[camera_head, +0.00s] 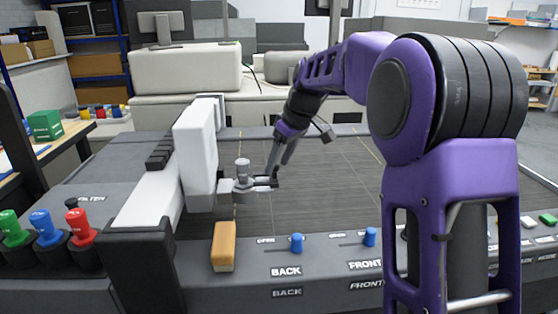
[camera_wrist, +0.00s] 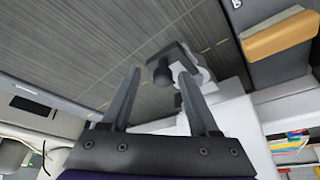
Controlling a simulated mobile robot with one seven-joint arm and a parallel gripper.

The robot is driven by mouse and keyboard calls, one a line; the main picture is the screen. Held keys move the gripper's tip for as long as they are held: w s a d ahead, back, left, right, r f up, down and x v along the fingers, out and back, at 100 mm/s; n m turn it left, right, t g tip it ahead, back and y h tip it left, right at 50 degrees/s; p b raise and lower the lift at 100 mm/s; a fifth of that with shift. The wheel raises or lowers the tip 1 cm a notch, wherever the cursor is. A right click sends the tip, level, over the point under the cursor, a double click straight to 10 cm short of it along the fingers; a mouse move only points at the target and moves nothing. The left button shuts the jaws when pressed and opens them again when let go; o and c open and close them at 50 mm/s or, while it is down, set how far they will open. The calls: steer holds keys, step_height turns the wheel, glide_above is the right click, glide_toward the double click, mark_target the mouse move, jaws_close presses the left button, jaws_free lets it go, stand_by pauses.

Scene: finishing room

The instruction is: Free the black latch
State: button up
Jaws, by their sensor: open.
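A small dark latch piece (camera_head: 265,183) sticks out from a grey fitting with a round knob (camera_head: 242,170) on the side of the white upright housing (camera_head: 195,150). In the wrist view the dark latch (camera_wrist: 166,55) lies just beyond my fingertips, with the light fitting beside it. My gripper (camera_head: 273,168) is open, with its fingers pointing down towards the latch. In the wrist view my gripper (camera_wrist: 158,76) has nothing between its fingers. The right finger overlaps the fitting in the picture; I cannot tell whether it touches.
A wooden block (camera_head: 223,247) sits on the front ledge beside blue knobs (camera_head: 297,243) (camera_head: 370,236) labelled BACK and FRONT. Green (camera_head: 12,228), blue (camera_head: 47,227) and red (camera_head: 79,225) handles stand at the left. The dark slatted bed (camera_head: 325,180) is clear.

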steer(key=p+v, duration=0.3)
steer(key=v, duration=1.4)
steer(key=shift+r, duration=0.2)
steer(key=shift+d, duration=0.1)
